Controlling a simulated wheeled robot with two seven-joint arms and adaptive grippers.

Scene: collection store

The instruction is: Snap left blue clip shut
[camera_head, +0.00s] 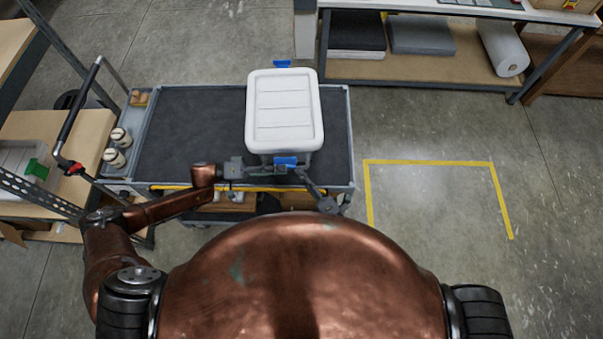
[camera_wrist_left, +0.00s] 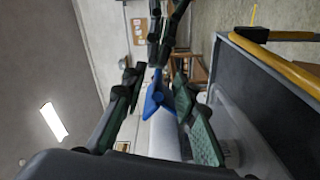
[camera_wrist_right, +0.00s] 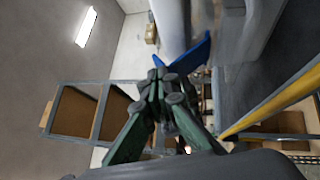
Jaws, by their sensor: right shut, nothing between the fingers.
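A white lidded box (camera_head: 284,105) stands on the cart with a blue clip on its near side (camera_head: 286,162) and another blue clip on its far side (camera_head: 282,63). The near clip sticks outward from the box wall in the left wrist view (camera_wrist_left: 158,97) and the right wrist view (camera_wrist_right: 190,56). My left gripper (camera_head: 268,170) is open; the near clip shows beyond and between its fingers (camera_wrist_left: 160,84). My right gripper (camera_head: 300,174) is shut and empty, its tips (camera_wrist_right: 159,73) at the near clip. I cannot tell whether they touch it.
The dark-topped cart (camera_head: 190,130) has a yellow bar along its near edge. A shelf bench (camera_head: 450,70) is behind to the right. The yellow-marked floor (camera_head: 435,200) at right is clear.

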